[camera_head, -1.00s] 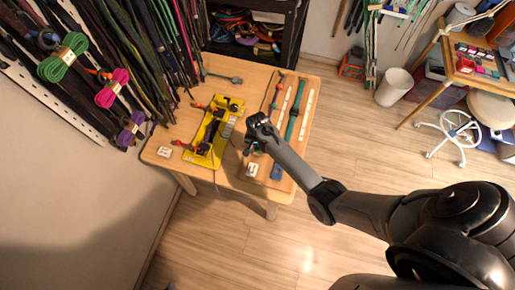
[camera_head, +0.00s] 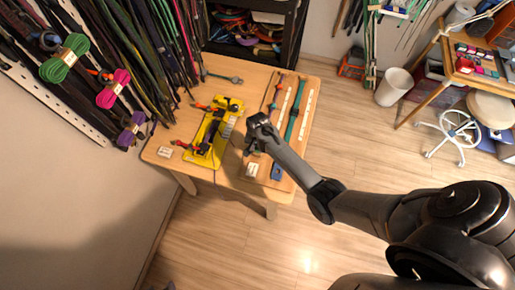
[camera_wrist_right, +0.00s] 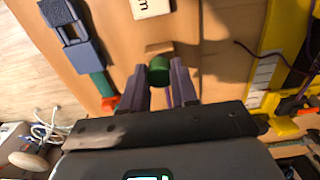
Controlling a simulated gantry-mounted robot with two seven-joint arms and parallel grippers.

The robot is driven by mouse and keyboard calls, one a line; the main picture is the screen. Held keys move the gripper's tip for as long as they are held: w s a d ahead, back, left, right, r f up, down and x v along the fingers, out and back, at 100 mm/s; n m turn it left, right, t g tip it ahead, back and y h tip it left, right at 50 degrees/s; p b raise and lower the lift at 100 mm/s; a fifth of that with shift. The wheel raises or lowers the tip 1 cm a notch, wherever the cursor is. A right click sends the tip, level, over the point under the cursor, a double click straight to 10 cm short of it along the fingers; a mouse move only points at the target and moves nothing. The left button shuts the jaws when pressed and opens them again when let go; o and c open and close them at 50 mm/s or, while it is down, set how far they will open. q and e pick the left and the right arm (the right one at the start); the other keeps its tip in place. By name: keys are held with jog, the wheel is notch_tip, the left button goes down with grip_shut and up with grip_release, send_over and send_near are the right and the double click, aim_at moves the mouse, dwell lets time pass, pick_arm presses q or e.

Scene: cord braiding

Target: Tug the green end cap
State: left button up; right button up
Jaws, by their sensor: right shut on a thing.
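The green end cap (camera_wrist_right: 159,70) shows in the right wrist view as a short green cylinder between two dark fingers, with a tan block touching or close behind it. My right gripper (camera_wrist_right: 163,84) is shut on the cap. A thin purple cord shows between the fingers. In the head view my right gripper (camera_head: 252,146) is over the front of the table, right of the yellow jig (camera_head: 198,157); the cap is hidden there. My left gripper is not in view.
A board at the right of the table (camera_head: 176,134) holds a teal strap (camera_head: 291,127) with a blue clasp (camera_head: 277,171). White labelled blocks (camera_head: 165,152) lie near the front edge. Cords hang on the left wall.

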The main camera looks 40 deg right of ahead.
aim_at(257, 148)
dwell(0.8)
jog(key=shift+f, duration=0.15)
jog(key=shift+c, duration=0.3)
jog(key=o, duration=1.2)
jog(key=shift+o, duration=0.2)
jog(key=shift+p, duration=0.3)
jog(key=shift+r+p, duration=0.7)
jog(key=shift+r, duration=0.1)
notch_tip(257, 148, up, 4)
jog(key=p, duration=0.5)
jog(key=shift+r, duration=0.25)
